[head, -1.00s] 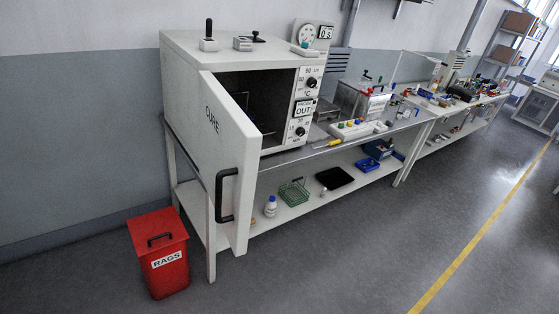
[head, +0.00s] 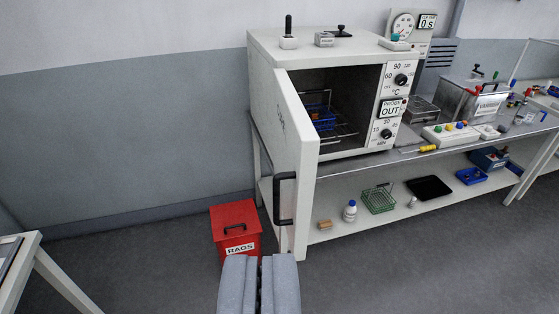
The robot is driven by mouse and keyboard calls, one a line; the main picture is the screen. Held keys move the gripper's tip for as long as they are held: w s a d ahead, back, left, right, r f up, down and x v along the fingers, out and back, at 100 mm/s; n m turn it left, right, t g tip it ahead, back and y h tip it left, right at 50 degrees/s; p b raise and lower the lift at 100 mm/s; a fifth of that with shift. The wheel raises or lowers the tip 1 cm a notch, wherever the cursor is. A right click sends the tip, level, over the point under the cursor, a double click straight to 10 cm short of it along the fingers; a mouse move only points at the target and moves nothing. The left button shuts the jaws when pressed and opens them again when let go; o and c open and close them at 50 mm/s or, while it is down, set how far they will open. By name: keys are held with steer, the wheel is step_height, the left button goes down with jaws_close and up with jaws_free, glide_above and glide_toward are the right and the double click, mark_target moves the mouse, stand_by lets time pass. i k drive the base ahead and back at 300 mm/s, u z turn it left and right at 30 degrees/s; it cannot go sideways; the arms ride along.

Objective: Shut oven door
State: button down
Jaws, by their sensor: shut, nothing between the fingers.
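The white oven (head: 345,42) stands on the bench, its chamber open to view. Its door (head: 300,160) is hinged at the left and swung wide open toward me, with a black bar handle (head: 285,199) near its lower free edge. Inside the oven a blue object (head: 322,115) sits on a wire rack. My gripper (head: 261,262) shows at the bottom middle, grey, shut and empty. In the picture it is below the door handle and appears apart from it.
A red rags bin (head: 236,230) stands on the floor left of the door. The bench's lower shelf (head: 330,232) holds a white bottle (head: 350,211) and a green basket (head: 378,199). A white table (head: 40,265) is at the lower left. Floor at the lower right is clear.

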mark_target(296, 142)
steer(key=z, duration=0.1)
steer(key=i, duration=1)
steer(key=u, duration=0.1)
